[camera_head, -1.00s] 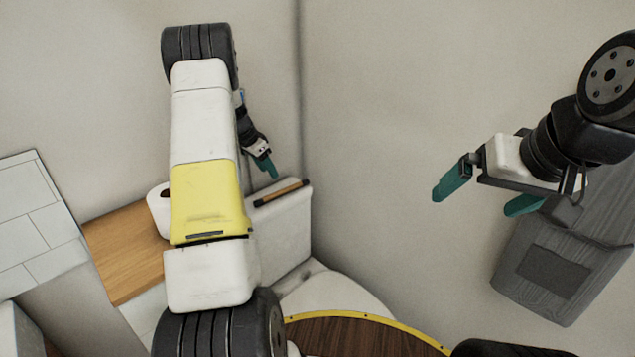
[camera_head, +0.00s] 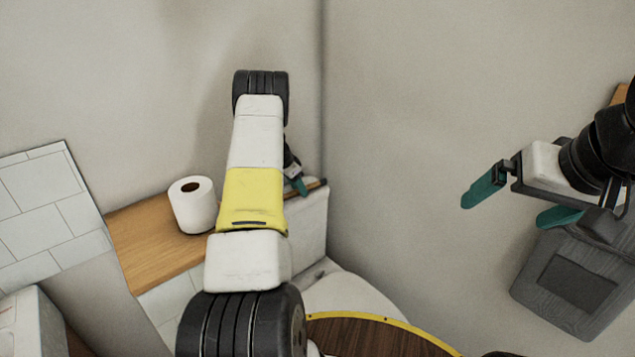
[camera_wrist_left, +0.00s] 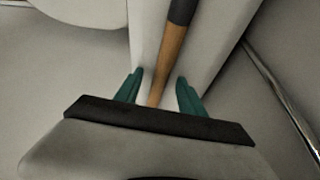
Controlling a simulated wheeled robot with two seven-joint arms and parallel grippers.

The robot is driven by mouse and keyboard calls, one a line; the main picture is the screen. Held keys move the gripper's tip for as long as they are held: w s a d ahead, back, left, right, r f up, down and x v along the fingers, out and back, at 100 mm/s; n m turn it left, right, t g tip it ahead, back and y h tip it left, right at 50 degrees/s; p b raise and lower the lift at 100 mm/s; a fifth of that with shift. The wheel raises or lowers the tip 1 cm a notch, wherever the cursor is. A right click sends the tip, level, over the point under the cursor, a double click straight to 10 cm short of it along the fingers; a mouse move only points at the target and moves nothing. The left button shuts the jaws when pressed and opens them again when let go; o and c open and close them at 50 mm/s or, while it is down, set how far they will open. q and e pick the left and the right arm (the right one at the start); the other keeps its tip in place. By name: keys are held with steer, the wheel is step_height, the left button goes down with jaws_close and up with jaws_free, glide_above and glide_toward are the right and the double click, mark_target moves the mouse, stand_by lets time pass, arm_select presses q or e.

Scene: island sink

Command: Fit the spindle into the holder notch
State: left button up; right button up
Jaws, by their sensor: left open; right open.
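The spindle is a brown rod with black ends (camera_wrist_left: 172,58), lying along the white cistern top. In the head view only its far end (camera_head: 316,185) shows, partly hidden by my left arm. My left gripper (camera_head: 299,187) is over the cistern. In the left wrist view its open teal fingers (camera_wrist_left: 160,78) stand on either side of the rod, with gaps on both sides; I cannot tell how far above it they are. My right gripper (camera_head: 507,212) is open and empty in the air at the right. I cannot make out the holder notch in either view.
A white paper roll (camera_head: 193,207) stands on a wooden shelf (camera_head: 150,250) left of my left arm. The white cistern (camera_head: 312,225) stands in the wall corner, with a toilet lid (camera_head: 350,293) in front. A grey wood-grained box (camera_head: 575,285) is below my right gripper.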

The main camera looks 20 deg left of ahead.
arm_select(q)
jaws_close()
steer(key=shift+r, duration=0.15)
